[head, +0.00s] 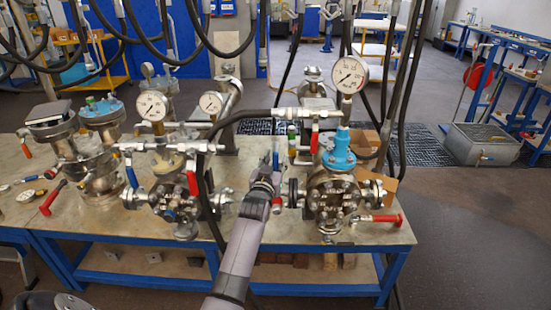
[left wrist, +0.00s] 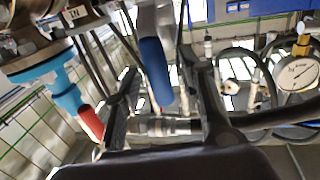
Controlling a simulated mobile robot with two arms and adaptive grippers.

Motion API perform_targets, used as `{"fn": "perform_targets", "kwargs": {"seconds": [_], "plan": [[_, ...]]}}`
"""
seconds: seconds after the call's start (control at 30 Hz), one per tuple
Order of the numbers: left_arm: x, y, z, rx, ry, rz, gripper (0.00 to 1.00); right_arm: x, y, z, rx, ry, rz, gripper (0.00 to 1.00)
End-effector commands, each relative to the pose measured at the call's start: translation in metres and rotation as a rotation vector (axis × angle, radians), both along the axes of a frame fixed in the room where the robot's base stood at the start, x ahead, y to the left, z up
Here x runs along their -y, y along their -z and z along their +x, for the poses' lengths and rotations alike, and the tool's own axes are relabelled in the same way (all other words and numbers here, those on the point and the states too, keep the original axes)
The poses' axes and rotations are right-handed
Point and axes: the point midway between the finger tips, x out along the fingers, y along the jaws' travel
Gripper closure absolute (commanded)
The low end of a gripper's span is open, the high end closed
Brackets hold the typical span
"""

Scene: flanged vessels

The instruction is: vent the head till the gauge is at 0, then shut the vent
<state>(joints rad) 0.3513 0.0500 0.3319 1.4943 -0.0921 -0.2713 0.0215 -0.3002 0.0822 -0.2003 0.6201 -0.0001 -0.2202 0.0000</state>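Flanged vessels stand on the bench; the right one (head: 330,190) has a light-blue cap (head: 340,158) and a red lever handle (head: 314,142). A white-faced gauge (head: 349,75) stands above it; its reading is too small to tell. My left gripper (head: 268,168) is just left of this vessel, by the pipework. In the left wrist view, its two dark fingers (left wrist: 165,110) are spread apart. A dark-blue lever handle (left wrist: 155,72) appears between or just beyond them; contact cannot be told. A gauge (left wrist: 298,75) shows at right there. Which valve is the vent is unclear. My right gripper is not in view.
Two more gauges (head: 152,106) (head: 211,103) stand over the left vessels. Black hoses hang from above and cross the work area. Loose tools and a red handle (head: 52,198) lie on the left of the bench (head: 100,228). A grey bin (head: 481,145) stands on the floor at right.

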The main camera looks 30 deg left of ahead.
Motion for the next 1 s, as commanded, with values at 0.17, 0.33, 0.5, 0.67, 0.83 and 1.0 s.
{"fn": "perform_targets", "kwargs": {"seconds": [0.17, 0.33, 0.5, 0.67, 0.83, 1.0], "plan": [[-0.0022, -0.0002, 0.0048, 0.0, 0.0, 0.001, 0.63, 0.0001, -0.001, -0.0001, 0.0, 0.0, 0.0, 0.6], [-0.0021, 0.0, 0.0048, 0.0, 0.0, 0.001, 0.63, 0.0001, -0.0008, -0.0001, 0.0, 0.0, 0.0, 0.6], [-0.002, -0.0001, 0.0047, 0.0, 0.0, 0.001, 0.72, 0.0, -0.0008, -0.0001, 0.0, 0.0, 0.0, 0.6], [-0.0019, 0.0, 0.0046, 0.0, 0.0, 0.001, 0.83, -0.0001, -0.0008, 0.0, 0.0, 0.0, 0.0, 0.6], [-0.0018, 0.0, 0.0047, 0.0, 0.0, 0.001, 0.94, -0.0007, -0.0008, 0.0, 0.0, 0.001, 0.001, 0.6], [-0.0018, 0.0001, 0.0046, 0.0, 0.0, 0.001, 1.0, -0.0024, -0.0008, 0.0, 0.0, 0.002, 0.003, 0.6]]}}
